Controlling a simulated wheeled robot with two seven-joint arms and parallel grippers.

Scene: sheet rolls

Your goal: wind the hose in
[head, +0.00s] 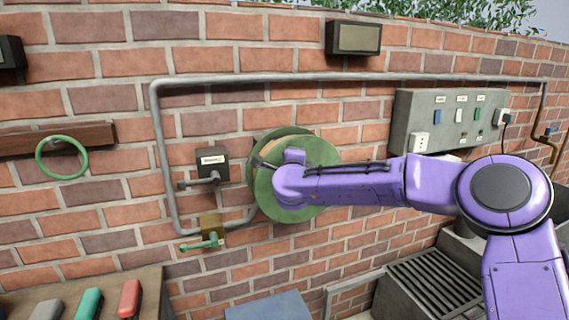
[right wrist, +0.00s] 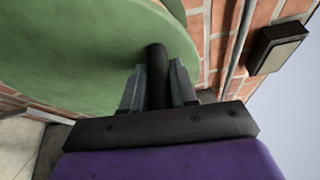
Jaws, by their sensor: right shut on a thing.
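The reel is a round green disc (head: 322,190) on the brick wall, partly covered by my purple right arm. It fills the upper left of the right wrist view (right wrist: 80,50). My right gripper (right wrist: 158,92) is shut around a dark cylindrical crank handle (right wrist: 157,62) that stands out from the disc. In the head view the hand is mostly hidden by its own wrist, in front of the disc. A brass block (head: 212,226) with a green-ended fitting (head: 200,244) sits lower left of the reel. I cannot make out wound hose on the reel. My left gripper is out of view.
A grey pipe (head: 350,77) runs along the wall above the reel. A small dark lever box (head: 212,162) is left of it, and a grey switch panel (head: 445,120) is at right. A green ring (head: 62,158) hangs at left. A slatted grey sink (head: 430,285) stands below right.

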